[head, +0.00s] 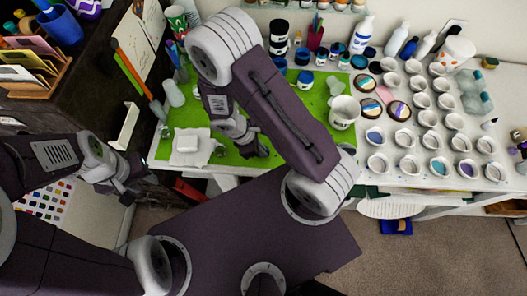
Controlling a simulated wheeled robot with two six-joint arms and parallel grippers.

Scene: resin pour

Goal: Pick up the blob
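I cannot tell for sure which thing is the blob. A small whitish lump (187,144) lies on a pale sheet (187,160) at the left part of the green mat (216,169). My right gripper (257,149) is low over the mat, to the right of the lump and apart from it; my arm partly covers it. My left gripper (134,183) is left of the table's edge, clear of the mat. Both are small and dark here, and I cannot make out whether their fingers are open or shut.
Several small white cups (408,164) stand in rows on the white table at the right. A larger white cup (344,112) and painted round pieces (399,110) stand nearer the mat. Bottles (362,33) and jars line the back. A dark shelf is at the left.

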